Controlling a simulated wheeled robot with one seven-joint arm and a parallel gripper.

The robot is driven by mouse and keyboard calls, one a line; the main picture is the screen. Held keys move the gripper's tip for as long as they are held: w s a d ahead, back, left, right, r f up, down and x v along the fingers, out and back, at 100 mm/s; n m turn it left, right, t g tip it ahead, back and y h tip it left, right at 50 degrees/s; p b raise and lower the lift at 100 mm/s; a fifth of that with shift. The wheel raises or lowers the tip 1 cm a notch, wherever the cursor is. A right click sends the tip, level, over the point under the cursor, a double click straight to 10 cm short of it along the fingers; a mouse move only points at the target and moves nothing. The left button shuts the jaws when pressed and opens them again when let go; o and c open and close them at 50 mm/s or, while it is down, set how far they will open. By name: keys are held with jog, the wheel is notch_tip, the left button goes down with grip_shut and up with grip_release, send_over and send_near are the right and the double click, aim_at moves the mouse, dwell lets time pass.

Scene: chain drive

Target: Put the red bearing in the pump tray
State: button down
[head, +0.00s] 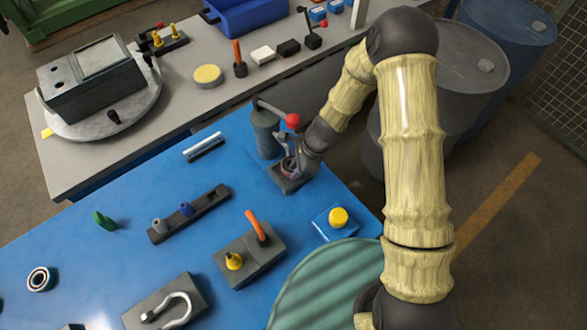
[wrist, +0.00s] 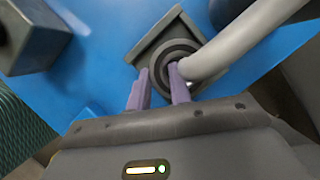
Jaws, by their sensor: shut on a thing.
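My gripper (wrist: 160,84) has purple fingers and is at a small press (head: 267,132) with a red-knobbed lever, on the far right of the blue table. In the wrist view, its fingertips are at a dark ring-shaped part (wrist: 182,51) on a square grey base (wrist: 143,50). One fingertip is near the ring's opening, the other by its left side. The gripper appears shut on this ring. Its colour looks dark; I cannot tell whether it is the red bearing. A pale curved bar partly hides it. I cannot identify the pump tray.
The blue table (head: 75,242) holds a dark strip with pegs (head: 188,213), a grey block with an orange handle (head: 250,256), a yellow button on a blue base (head: 338,218) and a dark ring (head: 41,278). A grey bench (head: 90,172) lies behind. Drums stand right.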

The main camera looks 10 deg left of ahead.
jog(key=shift+s+a+f, duration=0.2)
jog(key=shift+a+f, duration=0.1)
jog(key=shift+a, duration=0.1)
jog(key=shift+w+d+f, duration=0.1)
jog(key=shift+w+f, duration=0.1)
jog(key=shift+f, duration=0.3)
jog(key=shift+s, duration=0.25)
jog(key=c, duration=1.3)
grip_release()
jog(key=shift+w, duration=0.1)
jog(key=shift+o, duration=0.2)
